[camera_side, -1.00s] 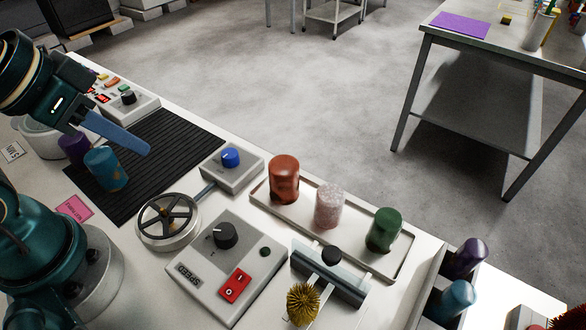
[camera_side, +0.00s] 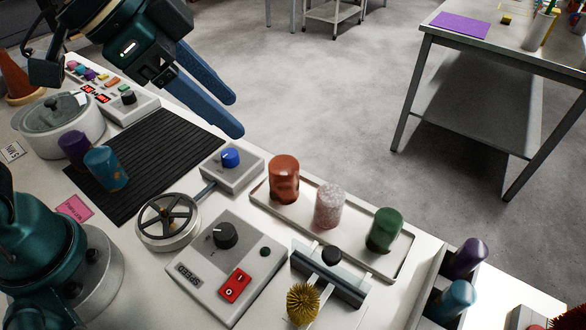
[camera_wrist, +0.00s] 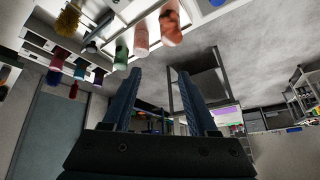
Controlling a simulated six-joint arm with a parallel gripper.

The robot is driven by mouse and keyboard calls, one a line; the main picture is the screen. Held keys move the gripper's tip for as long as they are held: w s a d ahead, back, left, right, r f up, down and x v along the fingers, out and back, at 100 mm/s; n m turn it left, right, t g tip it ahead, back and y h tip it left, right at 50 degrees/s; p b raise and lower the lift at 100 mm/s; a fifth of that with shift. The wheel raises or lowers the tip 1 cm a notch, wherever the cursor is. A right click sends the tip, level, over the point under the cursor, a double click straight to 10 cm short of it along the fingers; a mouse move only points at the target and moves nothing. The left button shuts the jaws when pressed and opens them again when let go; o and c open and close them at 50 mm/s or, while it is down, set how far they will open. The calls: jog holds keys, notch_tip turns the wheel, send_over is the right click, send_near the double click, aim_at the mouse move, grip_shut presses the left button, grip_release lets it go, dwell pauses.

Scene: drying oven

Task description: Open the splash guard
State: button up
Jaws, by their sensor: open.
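The likely splash guard is a blue-grey slanted panel (camera_side: 340,284) with a black knob (camera_side: 331,255), lying across two light rails at the lower middle of the side view. A grey bar (camera_wrist: 98,30) at the upper left of the wrist view may be the same panel. My gripper (camera_side: 234,115) is open, with two blue fingers apart and nothing between them. It is raised at the upper left, beyond the black ribbed mat and far from the panel. Its fingers (camera_wrist: 160,76) also show in the wrist view.
A tray (camera_side: 408,258) holding red, speckled and green cylinders borders the panel. A yellow brush (camera_side: 303,303) stands close in front of it. A speed control box (camera_side: 205,282), handwheel (camera_side: 168,222) and blue-knob box (camera_side: 232,177) lie to the left. A bin (camera_side: 432,290) is at the right.

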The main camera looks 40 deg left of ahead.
aim_at(331, 252)
jog(key=shift+s+d+f+m+g+h, duration=0.25)
jog(key=shift+d+f+m+g, duration=0.55)
jog(key=shift+d+f, duration=1.45)
jog(key=shift+s+d+f+m+g, duration=0.5)
jog(key=shift+d+f+m, duration=0.8)
jog(key=shift+d, duration=1.6)
jog(key=shift+s+d+f+m+g+h, duration=0.2)
jog(key=shift+d+f+m+g, duration=0.5)
jog(key=shift+d+f, duration=1.65)
jog(key=shift+d+r, duration=0.2)
jog(key=shift+r, duration=0.1)
grip_shut()
